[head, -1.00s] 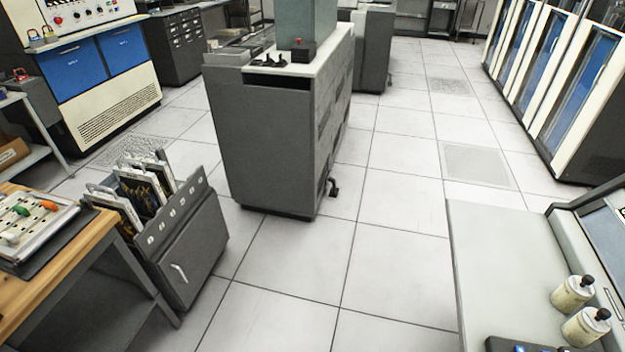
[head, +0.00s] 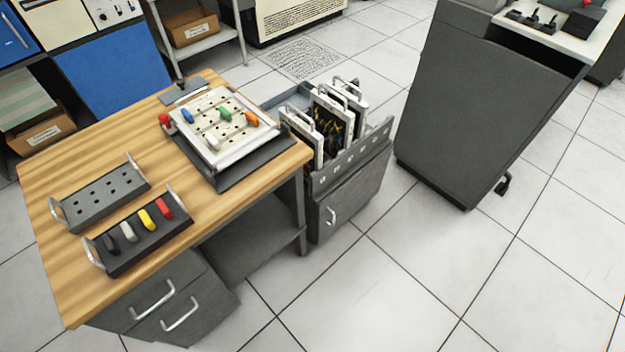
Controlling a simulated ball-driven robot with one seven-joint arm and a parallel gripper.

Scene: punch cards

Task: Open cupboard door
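A low grey cupboard (head: 375,170) stands on the floor at the right end of the wooden bench. Its front door (head: 350,200) looks shut and has a pale handle (head: 331,217) near its left edge. Framed wired panels (head: 331,122) stand upright in its open top. Under the bench's near left side is another grey unit (head: 205,280) with two pale handles (head: 152,300); its fronts look shut, and I cannot tell whether they are doors or drawers. My gripper is not in view.
The wooden bench (head: 60,255) holds a white plugboard (head: 228,132) and two dark peg blocks (head: 137,232). A tall grey cabinet (head: 480,100) stands right of the cupboard. The tiled floor (head: 400,285) in front is clear.

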